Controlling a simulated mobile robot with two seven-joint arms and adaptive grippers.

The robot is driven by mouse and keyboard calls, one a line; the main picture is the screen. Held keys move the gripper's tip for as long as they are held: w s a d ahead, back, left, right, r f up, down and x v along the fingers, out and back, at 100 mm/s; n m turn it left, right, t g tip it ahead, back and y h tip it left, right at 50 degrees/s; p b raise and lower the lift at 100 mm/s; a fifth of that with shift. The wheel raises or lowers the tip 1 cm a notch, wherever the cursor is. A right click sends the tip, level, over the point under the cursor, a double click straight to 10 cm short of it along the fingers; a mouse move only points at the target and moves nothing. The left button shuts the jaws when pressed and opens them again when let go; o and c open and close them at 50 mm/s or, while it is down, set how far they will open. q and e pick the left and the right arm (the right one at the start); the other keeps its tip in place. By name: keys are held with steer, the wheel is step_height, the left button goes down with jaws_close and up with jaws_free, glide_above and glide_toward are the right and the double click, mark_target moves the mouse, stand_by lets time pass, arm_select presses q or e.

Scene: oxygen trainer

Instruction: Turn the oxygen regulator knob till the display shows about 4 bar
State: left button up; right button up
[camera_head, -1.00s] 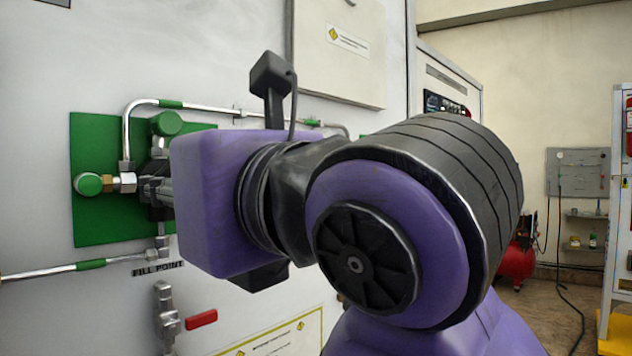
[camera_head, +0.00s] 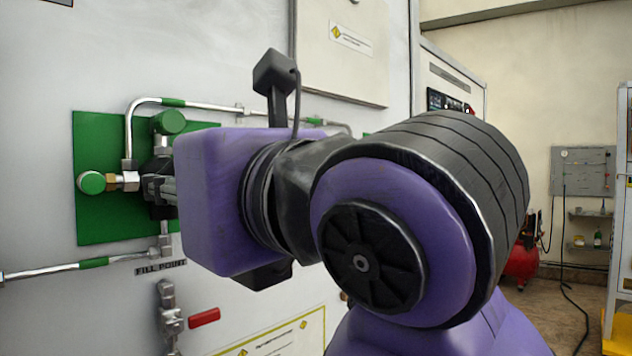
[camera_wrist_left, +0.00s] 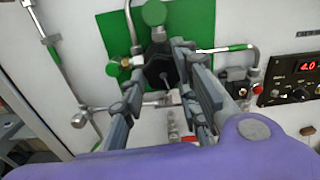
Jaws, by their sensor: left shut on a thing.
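The black regulator knob (camera_wrist_left: 158,70) sits in front of the green plate (camera_wrist_left: 112,35) in the left wrist view. My left gripper (camera_wrist_left: 161,60) has its two fingers on either side of the knob and is shut on it. In the head view the left gripper (camera_head: 158,188) reaches the green plate (camera_head: 98,222) from the right, and my purple wrist hides most of the knob. The red digital display (camera_wrist_left: 308,66) at the right edge of the wrist view reads about 4.0, partly cut off. My right gripper is in neither view.
Metal pipes (camera_head: 200,106) with green bands run around the plate. A valve with a red handle (camera_head: 204,317) is below it. A black control panel (camera_wrist_left: 290,85) with a knob is at the right of the wrist view. A red compressor (camera_head: 522,262) stands far back.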

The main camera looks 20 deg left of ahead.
arm_select(q)
steer(key=shift+s+r, duration=0.1)
steer(key=o, duration=0.9)
steer(key=shift+c, duration=0.2)
steer(key=shift+o, duration=0.9)
steer(key=shift+s, duration=0.15)
steer(key=v, duration=1.2)
